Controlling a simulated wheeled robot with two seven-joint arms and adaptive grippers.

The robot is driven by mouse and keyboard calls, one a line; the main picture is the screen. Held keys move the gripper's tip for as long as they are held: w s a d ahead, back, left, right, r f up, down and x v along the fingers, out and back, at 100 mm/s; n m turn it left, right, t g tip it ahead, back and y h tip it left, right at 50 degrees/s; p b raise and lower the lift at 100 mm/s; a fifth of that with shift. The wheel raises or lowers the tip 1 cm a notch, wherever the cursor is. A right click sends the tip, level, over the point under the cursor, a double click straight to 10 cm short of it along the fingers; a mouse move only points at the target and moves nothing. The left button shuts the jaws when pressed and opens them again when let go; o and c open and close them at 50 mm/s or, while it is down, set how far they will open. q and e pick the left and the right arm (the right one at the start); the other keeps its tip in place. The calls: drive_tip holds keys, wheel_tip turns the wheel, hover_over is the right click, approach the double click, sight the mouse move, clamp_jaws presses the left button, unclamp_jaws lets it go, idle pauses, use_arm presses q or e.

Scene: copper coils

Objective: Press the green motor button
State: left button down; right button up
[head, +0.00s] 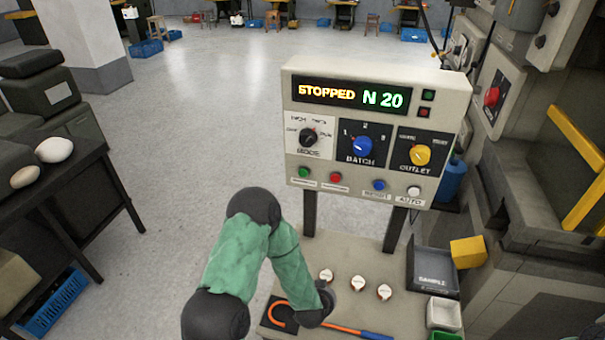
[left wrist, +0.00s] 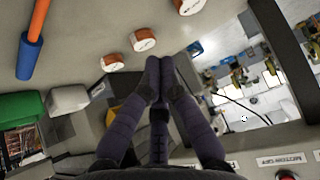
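The green button (head: 304,172) is at the lower left of the control panel (head: 379,80), beside a red button (head: 335,177). The display reads STOPPED and N 20. My left arm, green with dark joints, reaches over the desk below the panel; its fingers cannot be made out in the head view. In the left wrist view my left gripper (left wrist: 159,62) has its fingertips together, with nothing seen between them. A red button (left wrist: 288,176) shows at the bottom right there, near a MOTOR OFF label. The green button cannot be made out in that view. My right gripper is not in view.
Several copper coils (head: 326,275) stand on the desk (head: 318,250). An orange-and-blue tool (head: 350,328) lies at its front. A dark sample tray (head: 433,272) and a white box (head: 443,313) are at right. Selector knobs sit above the buttons, including a blue batch knob (head: 362,146).

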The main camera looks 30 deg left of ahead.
sight(303, 173)
use_arm(q)
drive_tip(key=w+a+r+m+t+y, duration=0.1)
drive_tip(key=w+a+r+t+y, duration=0.3)
drive_tip(key=r, duration=0.4)
drive_tip(key=w+a+r+m+t+y, duration=0.1)
drive_tip(key=w+a+r+y, duration=0.2)
drive_tip(key=w+a+r, duration=0.3)
drive_tip(key=s+a+r+y, duration=0.1)
drive_tip(key=a+r+y, duration=0.2)
drive_tip(key=r, duration=0.4)
drive_tip(key=s+a+r+y, duration=0.1)
drive_tip(key=a+r+y, duration=0.3)
drive_tip(key=r, duration=0.3)
drive_tip(key=shift+s+a+r+y+p, duration=0.15)
drive_tip(key=shift+s+a+y+p, duration=0.15)
drive_tip(key=shift+s+y+p, duration=0.15)
drive_tip(key=shift+w, duration=0.1)
drive_tip(key=shift+w+a+b, duration=0.35)
drive_tip(key=shift+w+b, duration=0.1)
drive_tip(key=shift+w, duration=0.95)
drive_tip(key=shift+w+a+b, duration=0.3)
drive_tip(key=shift+w+b, duration=0.2)
drive_tip(key=shift+w, duration=0.95)
drive_tip(key=shift+w+a+b, duration=0.35)
drive_tip(key=shift+w+b, duration=0.1)
drive_tip(key=shift+w, duration=0.95)
drive_tip(key=shift+w, duration=0.1)
drive_tip(key=shift+w+a, duration=0.1)
drive_tip(key=shift+w, duration=0.2)
